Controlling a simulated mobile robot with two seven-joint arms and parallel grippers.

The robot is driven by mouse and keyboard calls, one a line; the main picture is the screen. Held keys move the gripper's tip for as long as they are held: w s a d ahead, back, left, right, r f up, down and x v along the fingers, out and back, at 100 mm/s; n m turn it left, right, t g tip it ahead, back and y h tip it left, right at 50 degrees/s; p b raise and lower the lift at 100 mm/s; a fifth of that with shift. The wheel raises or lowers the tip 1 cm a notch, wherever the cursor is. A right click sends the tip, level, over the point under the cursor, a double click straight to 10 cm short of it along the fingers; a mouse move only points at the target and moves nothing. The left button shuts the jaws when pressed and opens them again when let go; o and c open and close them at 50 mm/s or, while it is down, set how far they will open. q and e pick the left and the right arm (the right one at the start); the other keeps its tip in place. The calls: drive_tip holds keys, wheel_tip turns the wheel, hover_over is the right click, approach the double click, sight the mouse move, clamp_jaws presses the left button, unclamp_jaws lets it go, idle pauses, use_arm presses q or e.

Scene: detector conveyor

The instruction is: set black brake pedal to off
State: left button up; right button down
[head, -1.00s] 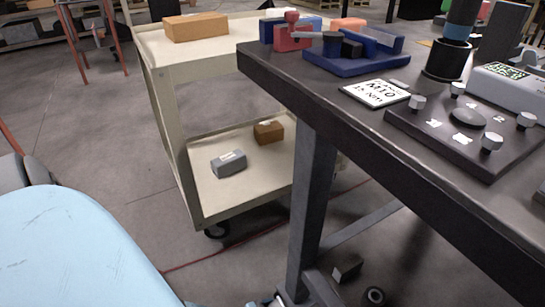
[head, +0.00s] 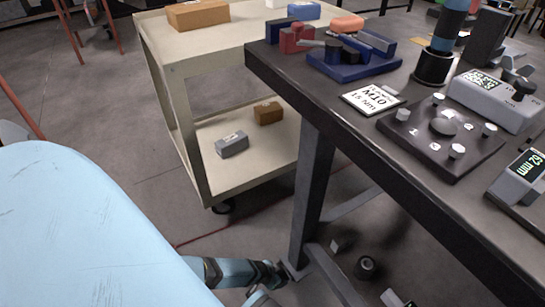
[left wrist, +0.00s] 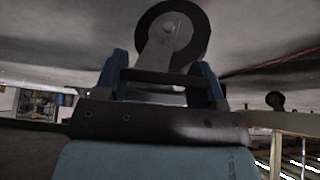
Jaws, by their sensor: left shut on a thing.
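In the left wrist view, a caster wheel (left wrist: 189,28) with a dark tyre and grey fork fills the upper middle. My left gripper (left wrist: 163,70) has its two blue fingers on either side of a dark flat bar (left wrist: 165,77) below the wheel, seemingly the black brake pedal, and is shut on it. Whether the pedal is up or down cannot be told. In the head view my left gripper (head: 275,273) is low near the floor, beside the foot of the table leg; the pedal cannot be made out there. My right gripper is not in view.
The dark workbench (head: 370,143) stands above and right of my left gripper, its leg (head: 311,190) close by. A beige cart (head: 192,165) with boxes stands behind. A small block (head: 341,244) and a dark round part (head: 366,267) lie low under the bench.

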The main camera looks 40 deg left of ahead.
use_arm(q)
drive_tip(key=shift+r+g, duration=0.15)
drive_tip(key=shift+g, duration=0.35)
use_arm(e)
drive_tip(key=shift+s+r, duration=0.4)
use_arm(q)
drive_tip(key=o, duration=1.3)
drive_tip(key=shift+w, duration=0.1)
drive_tip(key=shift+r, duration=0.1)
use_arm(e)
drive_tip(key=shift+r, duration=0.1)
use_arm(q)
drive_tip(key=p+v, duration=0.5)
drive_tip(key=shift+r, duration=0.4)
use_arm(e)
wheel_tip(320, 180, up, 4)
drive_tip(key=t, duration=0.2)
use_arm(q)
drive_tip(key=shift+p+v, duration=2.4)
drive_tip(key=shift+v, duration=1.6)
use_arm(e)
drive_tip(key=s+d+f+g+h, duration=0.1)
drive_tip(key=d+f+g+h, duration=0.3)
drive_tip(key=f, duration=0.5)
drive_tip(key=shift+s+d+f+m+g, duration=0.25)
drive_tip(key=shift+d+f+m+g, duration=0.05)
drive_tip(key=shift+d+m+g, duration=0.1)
